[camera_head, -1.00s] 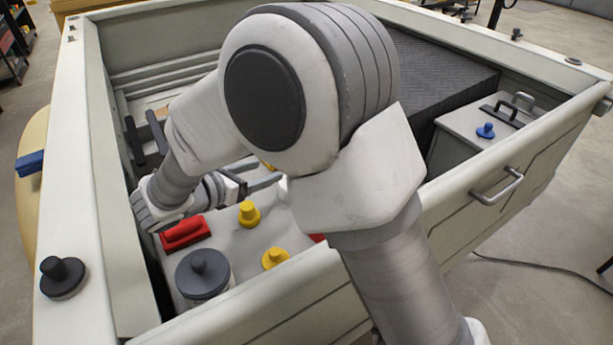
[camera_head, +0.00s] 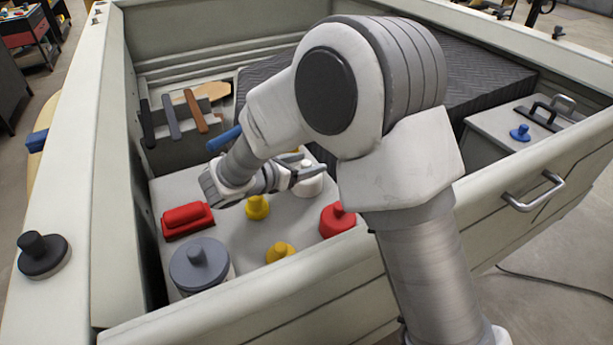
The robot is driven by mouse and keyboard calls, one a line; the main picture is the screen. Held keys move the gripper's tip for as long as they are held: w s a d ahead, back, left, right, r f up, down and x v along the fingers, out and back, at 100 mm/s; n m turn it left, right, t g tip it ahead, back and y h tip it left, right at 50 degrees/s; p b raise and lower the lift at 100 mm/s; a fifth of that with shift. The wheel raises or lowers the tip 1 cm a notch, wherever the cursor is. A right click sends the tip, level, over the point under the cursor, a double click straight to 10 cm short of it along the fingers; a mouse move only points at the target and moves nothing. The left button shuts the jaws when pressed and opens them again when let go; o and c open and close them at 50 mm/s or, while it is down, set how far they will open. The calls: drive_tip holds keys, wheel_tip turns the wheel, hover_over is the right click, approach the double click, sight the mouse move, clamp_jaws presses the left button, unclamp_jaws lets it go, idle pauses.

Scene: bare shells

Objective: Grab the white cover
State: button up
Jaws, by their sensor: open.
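The white cover (camera_head: 309,187) is a small, light knobbed piece on the pale surface inside the shell, in the head view. My gripper (camera_head: 307,166) is open, with its fingers pointing right and lying over or beside the top of the cover. The fingers hide part of the cover's upper end. I cannot tell whether they touch it or whether it stands between them.
Near the cover stand yellow knobs (camera_head: 257,207) (camera_head: 280,252), a red knob (camera_head: 337,219), a red block (camera_head: 187,219) and a grey lidded pot (camera_head: 200,265). A blue handle (camera_head: 224,138) lies behind my wrist. The shell's walls (camera_head: 300,285) enclose the surface.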

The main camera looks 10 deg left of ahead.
drive_tip(key=shift+w, duration=0.2)
drive_tip(key=shift+c, duration=0.3)
clamp_jaws()
